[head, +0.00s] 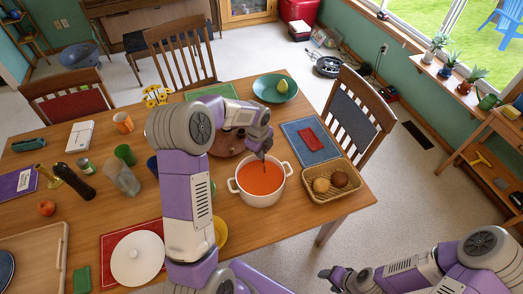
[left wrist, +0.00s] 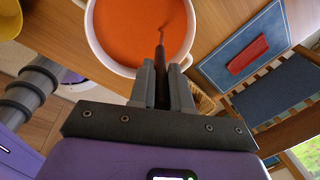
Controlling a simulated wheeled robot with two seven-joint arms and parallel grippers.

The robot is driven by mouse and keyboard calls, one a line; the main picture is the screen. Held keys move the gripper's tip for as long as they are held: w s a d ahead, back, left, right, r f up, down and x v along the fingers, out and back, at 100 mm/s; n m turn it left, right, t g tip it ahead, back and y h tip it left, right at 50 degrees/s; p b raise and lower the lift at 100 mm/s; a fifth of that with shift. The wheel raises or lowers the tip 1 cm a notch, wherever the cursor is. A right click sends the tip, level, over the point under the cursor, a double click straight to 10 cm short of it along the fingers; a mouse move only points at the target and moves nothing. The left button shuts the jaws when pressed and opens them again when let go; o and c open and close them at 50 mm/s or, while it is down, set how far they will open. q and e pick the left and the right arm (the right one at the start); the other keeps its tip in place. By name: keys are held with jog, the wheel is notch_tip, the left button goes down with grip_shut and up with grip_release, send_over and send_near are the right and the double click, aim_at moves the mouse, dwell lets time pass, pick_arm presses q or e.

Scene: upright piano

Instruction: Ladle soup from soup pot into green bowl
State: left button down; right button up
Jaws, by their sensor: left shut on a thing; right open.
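The white soup pot (head: 234,188) stands on the table, filled with orange soup (head: 260,178); its rim also shows in the left wrist view (left wrist: 92,40). My left gripper (head: 264,149) is above the pot's far side, shut on a dark, thin handle (left wrist: 160,60), seemingly the ladle's. The handle reaches toward the soup; the ladle's scoop cannot be made out. A round teal-green bowl or dish (head: 262,90) at the table's far side holds a yellow-green pear (head: 282,86). My right gripper (head: 336,280) is open and empty, low at the right, off the table.
A basket with bread rolls (head: 345,190) sits close right of the pot. A blue mat (head: 322,151) with a red cloth (head: 310,138) lies behind it. A yellow bowl (head: 221,232) is partly hidden by my left arm. Chairs, including one at right (head: 350,110), surround the table.

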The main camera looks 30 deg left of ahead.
pick_arm(q)
notch_tip(320, 180, up, 14)
jog(key=p, duration=1)
jog(key=shift+p, duration=0.35)
dwell(0.5)
